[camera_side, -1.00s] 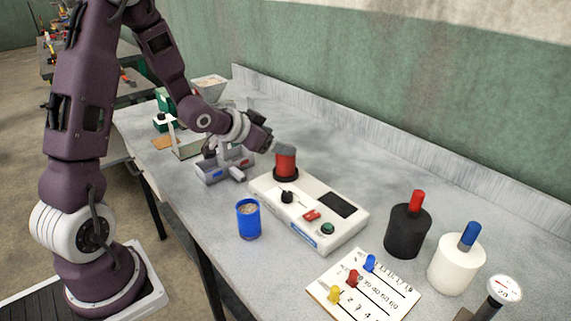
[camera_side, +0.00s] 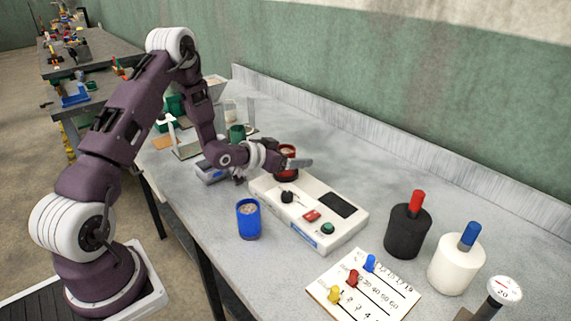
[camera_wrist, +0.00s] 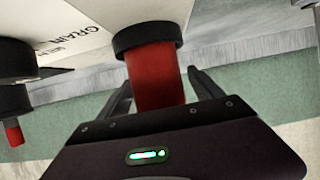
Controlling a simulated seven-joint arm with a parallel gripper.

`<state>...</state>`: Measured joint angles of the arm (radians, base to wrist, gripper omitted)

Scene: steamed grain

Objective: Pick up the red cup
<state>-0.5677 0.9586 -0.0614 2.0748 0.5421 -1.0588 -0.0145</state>
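The red cup (camera_side: 286,152) stands upright on a dark ring at the back left of the white device (camera_side: 318,222). Its open top shows pale contents in the side view. My gripper (camera_side: 299,163) is level with the cup, and one finger crosses in front of it, hiding its middle. In the wrist view the red cup (camera_wrist: 156,78) appears upside down, its base at the black ring (camera_wrist: 147,37). My gripper (camera_wrist: 163,88) is open, with one finger on each side of the cup and gaps visible beside it.
A blue cup (camera_side: 248,220) with grain stands in front of the device. A green cup (camera_side: 237,133) and a scale-like stand lie behind my arm.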

